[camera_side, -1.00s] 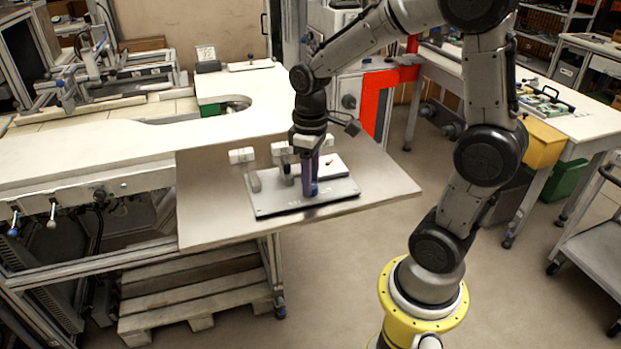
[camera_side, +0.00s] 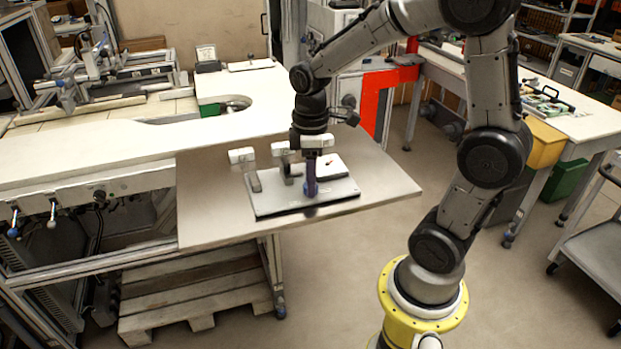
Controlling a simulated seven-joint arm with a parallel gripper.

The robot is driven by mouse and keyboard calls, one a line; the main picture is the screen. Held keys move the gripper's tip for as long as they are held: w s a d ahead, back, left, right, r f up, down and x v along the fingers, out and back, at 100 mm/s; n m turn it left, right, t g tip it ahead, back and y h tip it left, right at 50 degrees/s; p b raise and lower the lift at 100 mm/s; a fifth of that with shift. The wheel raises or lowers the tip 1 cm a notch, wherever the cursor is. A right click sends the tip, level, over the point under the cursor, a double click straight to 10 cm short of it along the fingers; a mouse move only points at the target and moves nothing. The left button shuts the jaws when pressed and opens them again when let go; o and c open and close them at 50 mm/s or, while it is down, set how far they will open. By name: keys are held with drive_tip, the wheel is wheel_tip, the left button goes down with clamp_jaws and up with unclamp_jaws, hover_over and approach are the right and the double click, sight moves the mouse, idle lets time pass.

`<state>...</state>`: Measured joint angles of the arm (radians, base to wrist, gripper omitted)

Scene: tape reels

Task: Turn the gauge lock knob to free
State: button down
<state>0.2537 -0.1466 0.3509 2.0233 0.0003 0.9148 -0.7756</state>
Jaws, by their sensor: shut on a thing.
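A grey gauge plate (camera_side: 285,207) lies on the front leaf of the bench, with upright parts at its back left. My gripper (camera_side: 311,190) points straight down over the right half of the plate. Its fingers are shut on the gauge lock knob, low at the plate's surface. The fingers cover most of the knob, and only a little blue shows around the fingertips. The knob's pointer and any markings are too small or hidden to read.
A white block on a post (camera_side: 242,156) stands left of my gripper, and another upright part stands close beside it. A white pad (camera_side: 333,166) lies behind the fingers. The bench leaf (camera_side: 385,185) is bare to the right.

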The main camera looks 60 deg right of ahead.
drive_tip(key=shift+r, duration=0.1)
drive_tip(key=shift+c, duration=2.4)
unclamp_jaws()
wheel_tip(320, 180, up, 14)
drive_tip(key=shift+a, duration=0.1)
